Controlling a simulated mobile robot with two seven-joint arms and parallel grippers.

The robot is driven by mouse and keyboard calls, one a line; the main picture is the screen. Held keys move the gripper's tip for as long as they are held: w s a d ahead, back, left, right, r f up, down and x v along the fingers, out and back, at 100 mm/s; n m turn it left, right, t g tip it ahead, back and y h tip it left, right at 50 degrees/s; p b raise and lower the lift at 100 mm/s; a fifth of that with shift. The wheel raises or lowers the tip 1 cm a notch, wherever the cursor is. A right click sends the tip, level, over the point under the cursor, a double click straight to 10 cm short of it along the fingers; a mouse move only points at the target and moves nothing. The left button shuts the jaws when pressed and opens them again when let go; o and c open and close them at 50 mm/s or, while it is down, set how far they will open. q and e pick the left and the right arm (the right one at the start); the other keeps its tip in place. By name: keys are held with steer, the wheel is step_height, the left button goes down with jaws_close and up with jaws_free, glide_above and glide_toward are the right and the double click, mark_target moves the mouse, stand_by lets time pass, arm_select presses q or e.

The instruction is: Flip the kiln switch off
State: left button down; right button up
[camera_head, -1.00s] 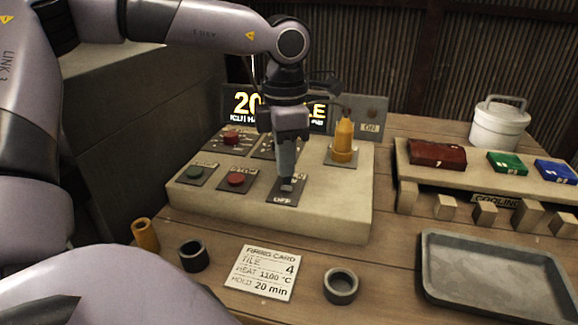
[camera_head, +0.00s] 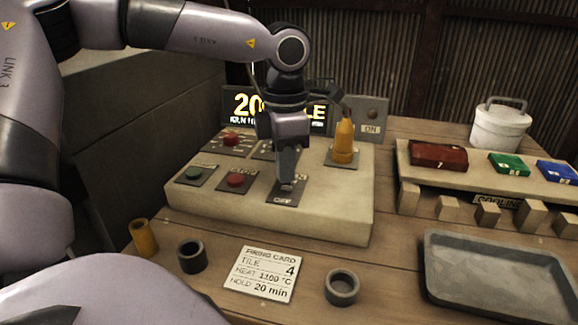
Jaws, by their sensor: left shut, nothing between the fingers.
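The kiln switch (camera_head: 284,191) is on a dark plate near the front of the pale control panel (camera_head: 330,212), with an "OFF" label at its front edge. My left gripper (camera_head: 288,184) is shut and empty, pointing down right at the switch. The fingertips overlap the switch in this view, so its lever position is mostly hidden, and I cannot tell whether they touch it. My right gripper is not in view.
A green button (camera_head: 194,174), red buttons (camera_head: 236,180) and a yellow handle (camera_head: 343,142) flank the switch. A display (camera_head: 240,106) stands behind. A firing card (camera_head: 263,273), dark rings (camera_head: 342,287) and a grey tray (camera_head: 495,278) lie in front.

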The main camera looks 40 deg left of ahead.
arm_select(q)
steer(key=shift+f, duration=0.3)
steer(key=shift+w+a+r+p, duration=0.1)
steer(key=shift+r+p, duration=0.45)
steer(key=shift+r, duration=0.35)
step_height(320, 180, up, 5)
steer(key=p, duration=0.3)
steer(key=shift+r, duration=0.15)
